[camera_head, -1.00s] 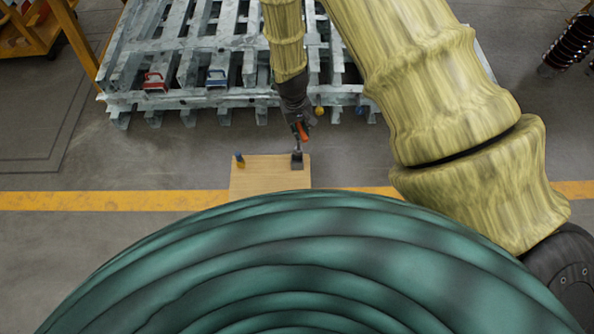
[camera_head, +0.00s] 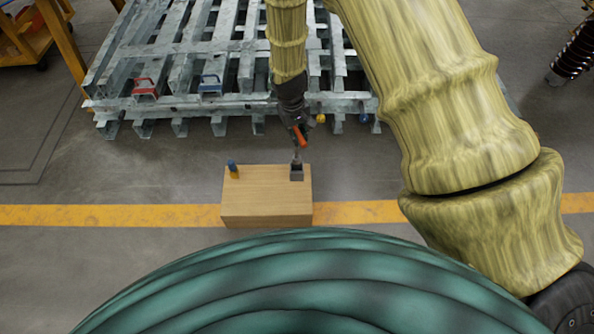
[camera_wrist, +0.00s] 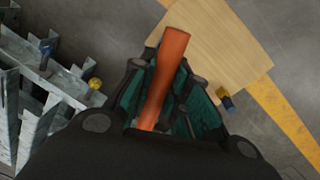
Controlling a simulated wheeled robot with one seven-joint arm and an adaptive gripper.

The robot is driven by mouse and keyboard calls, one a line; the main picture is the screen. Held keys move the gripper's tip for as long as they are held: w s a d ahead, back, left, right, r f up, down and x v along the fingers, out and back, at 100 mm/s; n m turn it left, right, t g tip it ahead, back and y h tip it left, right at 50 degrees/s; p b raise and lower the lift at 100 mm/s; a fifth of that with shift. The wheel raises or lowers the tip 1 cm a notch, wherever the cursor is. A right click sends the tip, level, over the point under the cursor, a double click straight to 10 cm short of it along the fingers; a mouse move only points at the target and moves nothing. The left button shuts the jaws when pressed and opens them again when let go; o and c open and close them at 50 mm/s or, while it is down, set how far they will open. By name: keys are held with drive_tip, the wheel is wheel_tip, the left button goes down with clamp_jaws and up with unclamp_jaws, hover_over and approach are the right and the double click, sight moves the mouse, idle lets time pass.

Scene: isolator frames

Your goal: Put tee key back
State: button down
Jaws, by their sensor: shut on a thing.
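The tee key's orange handle (camera_head: 300,137) is between the fingers of my gripper (camera_head: 299,130), above the back right of a wooden box (camera_head: 266,206). In the wrist view the orange handle (camera_wrist: 165,75) lies across my gripper (camera_wrist: 165,95), which is shut on it. A thin shaft seems to run down from the handle toward a dark grey holder (camera_head: 297,173) on the box top. I cannot tell whether the shaft's lower end is inside the holder or just above it. The wrist view hides that end.
A small blue and yellow piece (camera_head: 233,169) stands at the box's back left corner. Behind is a grey metal frame (camera_head: 190,103) with a red handle (camera_head: 146,87), a blue handle (camera_head: 210,84), a yellow knob (camera_head: 320,118) and a blue knob (camera_head: 364,119). Floor left of the box is clear.

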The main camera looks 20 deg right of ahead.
drive_tip(key=b, duration=0.3)
approach(299, 159)
drive_tip(key=f, duration=0.5)
drive_tip(key=shift+d, duration=0.35)
drive_tip(key=shift+f, duration=0.1)
drive_tip(key=c, duration=1.4)
unclamp_jaws()
drive_tip(key=shift+o, duration=0.2)
wheel_tip(299, 159, up, 12)
drive_tip(key=a+p, duration=0.1)
drive_tip(key=p, duration=0.3)
drive_tip(key=s+d+f+y, duration=0.1)
drive_tip(key=s+f, duration=0.5)
drive_tip(key=s, duration=0.4)
drive_tip(key=s+d+f, duration=0.1)
drive_tip(key=s+f, duration=0.5)
drive_tip(key=s, duration=0.4)
drive_tip(key=s+d+f+m, duration=0.1)
drive_tip(key=s+d+f, duration=0.1)
drive_tip(key=s, duration=1.3)
drive_tip(key=shift+s+d+m, duration=0.15)
drive_tip(key=shift+s+m, duration=0.05)
drive_tip(key=shift+m, duration=0.1)
